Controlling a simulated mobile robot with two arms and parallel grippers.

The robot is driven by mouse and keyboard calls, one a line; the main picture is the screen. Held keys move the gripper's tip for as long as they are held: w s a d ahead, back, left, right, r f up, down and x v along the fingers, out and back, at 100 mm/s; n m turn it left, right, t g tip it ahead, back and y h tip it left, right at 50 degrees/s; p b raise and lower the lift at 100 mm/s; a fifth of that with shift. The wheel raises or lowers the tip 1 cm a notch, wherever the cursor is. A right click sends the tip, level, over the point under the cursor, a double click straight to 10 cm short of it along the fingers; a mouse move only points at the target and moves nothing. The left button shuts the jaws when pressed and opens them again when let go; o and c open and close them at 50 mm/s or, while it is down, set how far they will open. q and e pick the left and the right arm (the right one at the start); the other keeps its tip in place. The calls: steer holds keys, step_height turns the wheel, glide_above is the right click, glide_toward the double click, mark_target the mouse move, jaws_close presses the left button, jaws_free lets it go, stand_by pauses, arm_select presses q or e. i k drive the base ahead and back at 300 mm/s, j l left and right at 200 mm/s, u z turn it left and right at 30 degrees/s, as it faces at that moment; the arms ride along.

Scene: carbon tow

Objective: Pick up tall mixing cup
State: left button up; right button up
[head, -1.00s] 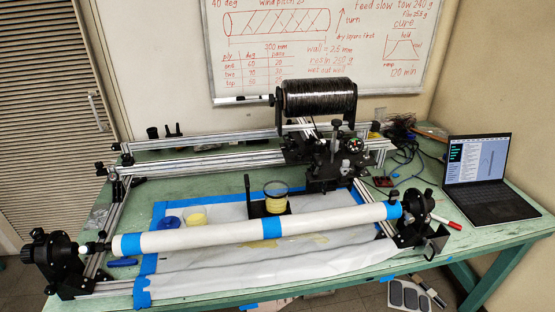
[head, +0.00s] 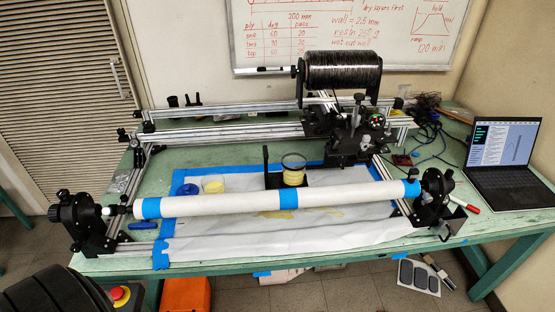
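A clear cup with a dark rim and yellow contents (head: 293,174) stands behind the white tube, at a black upright bracket (head: 266,165). A small, low pale-yellow cup (head: 213,187) sits on the white sheet to its left, beside a round blue item (head: 187,190). The clear cup looks the tallest of these; I cannot tell for certain that it is the tall mixing cup. The tube hides part of the area in front of it. Neither of my grippers is in view.
The white tube (head: 350,194) with blue tape spans the front of the green table (head: 240,152). A metal-rail winder with a black spool (head: 342,70) stands behind. A laptop (head: 502,155) is at the right. An orange box (head: 187,296) lies below the table's front edge.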

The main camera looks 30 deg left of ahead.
mark_target(213, 183)
steer(key=u, duration=1.5)
steer(key=j+z, duration=0.35)
steer(key=j, duration=0.9)
steer(key=j+z, duration=0.4)
steer(key=j, duration=0.85)
steer(key=i+j+z, duration=0.15)
steer(key=j+z, duration=0.15)
steer(key=j, duration=0.35)
steer(key=j+z, duration=0.25)
steer(key=j, duration=0.45)
steer(key=i+j+z, duration=0.1)
steer(key=i+j, duration=0.15)
